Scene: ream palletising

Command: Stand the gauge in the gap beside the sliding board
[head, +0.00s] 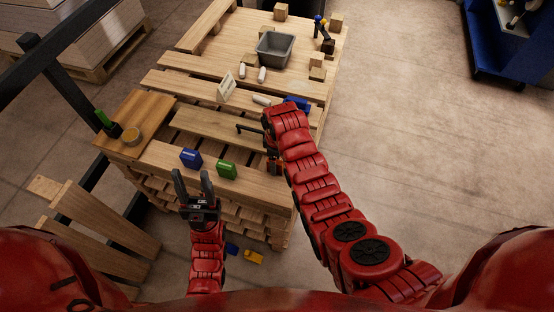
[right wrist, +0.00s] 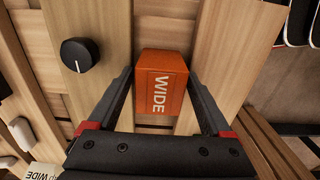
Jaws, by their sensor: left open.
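The orange gauge (right wrist: 160,82), marked WIDE, shows in the right wrist view between the two fingers of my right gripper (right wrist: 162,72). The fingers lie close along its sides and appear shut on it. It is over or in the gap (right wrist: 152,22) between a board with a black knob (right wrist: 78,54), which looks like the sliding board (right wrist: 105,20), and a pale board on the right (right wrist: 222,60). I cannot tell whether it touches bottom. A blue block (head: 191,157) and a green block (head: 227,170) stand on the front board. My left gripper (head: 193,178) is open and empty before them.
A grey bin (head: 275,47), white cylinders (head: 262,75) and a small sign (head: 227,88) stand farther back on the pallet.

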